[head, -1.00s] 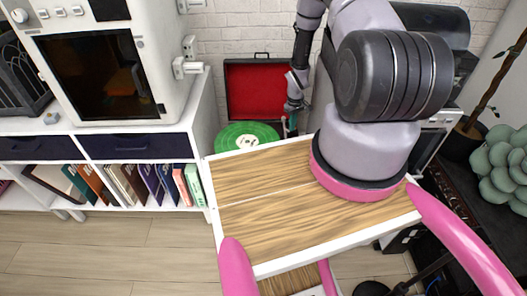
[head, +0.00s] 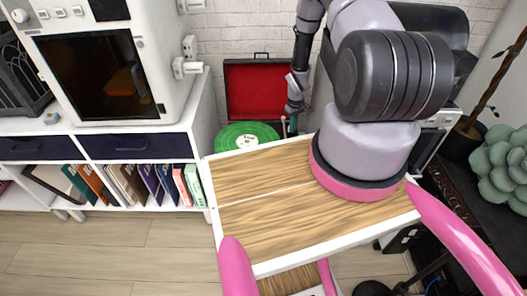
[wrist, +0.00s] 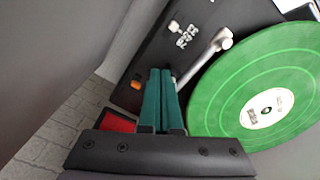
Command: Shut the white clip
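The record player's black deck (wrist: 145,72) fills the middle of the wrist view, with a green record (wrist: 232,100) at its right. A pale tonearm (wrist: 203,58) slants from its white upper end down towards my fingers. I cannot pick out the white clip for sure; it may be the small pale part by the tonearm or be hidden behind my fingers. My gripper (wrist: 160,72) has its two teal fingers side by side with no clear gap, left of the record and close to the tonearm's lower end. Nothing shows between them. In the head view my gripper (head: 292,124) is small, beside the record's right edge.
The open red-lined lid (head: 252,92) stands behind the record. A wood-topped table (head: 255,215) lies in front. A white shelf with books (head: 130,182) stands at left. An orange switch (wrist: 136,85) and small white markings (wrist: 187,36) sit on the deck.

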